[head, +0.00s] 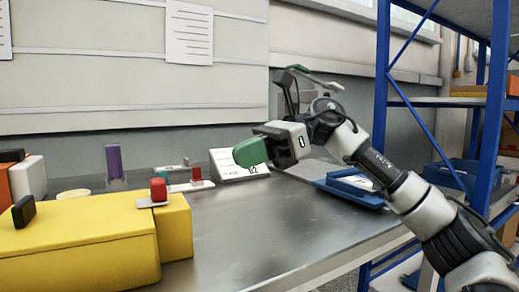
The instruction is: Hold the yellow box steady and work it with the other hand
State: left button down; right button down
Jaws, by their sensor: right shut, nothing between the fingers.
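The yellow box (80,250) sits on the metal bench at the lower left, cut off by the left and bottom edges of the view. A black upright tab (23,211) stands on its left part. A red button-like piece (158,190) stands on a grey plate at its right end. My right gripper (250,152) has green fingers and is shut and empty. It hangs above the bench, right of the yellow box and apart from it. My left gripper is not in view.
Behind the box stand a purple block (114,161), a small red-topped piece (196,174) and a white sign (228,165). A blue tray (350,192) lies at the bench's right. Blue shelving (380,90) rises at right. The bench's front middle (260,235) is clear.

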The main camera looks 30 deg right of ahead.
jog(key=shift+v, duration=1.35)
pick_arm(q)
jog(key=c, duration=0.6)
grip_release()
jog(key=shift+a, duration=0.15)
